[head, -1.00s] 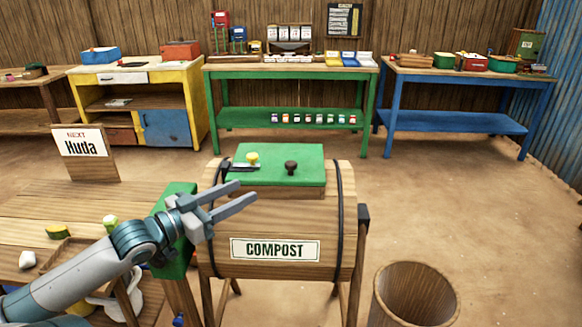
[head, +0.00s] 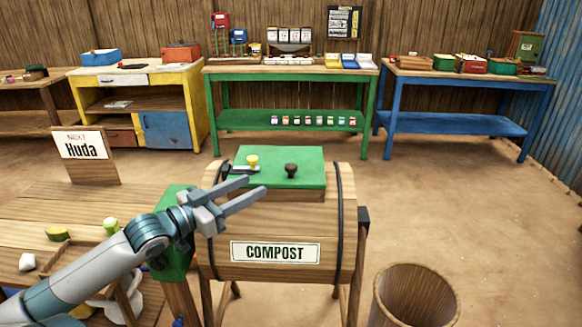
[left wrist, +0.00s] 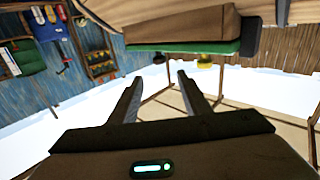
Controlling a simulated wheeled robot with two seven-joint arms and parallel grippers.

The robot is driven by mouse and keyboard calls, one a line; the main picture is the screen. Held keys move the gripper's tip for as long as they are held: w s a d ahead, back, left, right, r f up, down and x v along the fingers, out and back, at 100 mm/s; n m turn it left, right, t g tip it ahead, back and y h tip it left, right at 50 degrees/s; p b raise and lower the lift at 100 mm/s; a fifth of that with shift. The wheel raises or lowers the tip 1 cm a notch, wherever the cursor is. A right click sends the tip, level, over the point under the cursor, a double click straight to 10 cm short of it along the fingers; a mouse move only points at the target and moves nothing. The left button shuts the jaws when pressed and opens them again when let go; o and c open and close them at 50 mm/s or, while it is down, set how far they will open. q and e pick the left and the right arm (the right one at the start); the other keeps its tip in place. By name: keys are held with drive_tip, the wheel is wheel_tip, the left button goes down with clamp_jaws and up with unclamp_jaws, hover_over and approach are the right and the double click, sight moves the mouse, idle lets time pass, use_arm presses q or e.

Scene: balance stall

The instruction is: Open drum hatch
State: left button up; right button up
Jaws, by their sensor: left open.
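The compost drum (head: 335,225) is a wooden barrel on a stand with a COMPOST label. Its green hatch (head: 300,165) lies flat on top, closed. My left gripper (head: 257,190) is open and empty, in front of the hatch's left front part in the head view. In the left wrist view, its two fingers (left wrist: 160,95) are spread, with the green hatch edge (left wrist: 185,47) and the yellow knob (left wrist: 204,62) beyond them. My right gripper is not in view.
A wooden bin (head: 416,297) stands on the floor at the drum's right. Green (head: 290,74), yellow and blue tables line the back. The floor between is clear.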

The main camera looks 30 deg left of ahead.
sight(286, 169)
use_arm(q)
drive_tip(key=p+x, duration=0.2)
drive_tip(key=x, duration=1.1)
drive_tip(key=shift+w+d, duration=0.1)
drive_tip(key=shift+w, duration=0.05)
drive_tip(key=shift+w+d, duration=0.15)
drive_tip(key=shift+w, duration=0.45)
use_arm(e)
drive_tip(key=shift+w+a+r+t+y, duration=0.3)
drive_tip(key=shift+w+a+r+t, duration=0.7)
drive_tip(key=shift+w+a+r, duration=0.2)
use_arm(q)
drive_tip(key=shift+f, duration=0.1)
drive_tip(key=shift+c, duration=0.5)
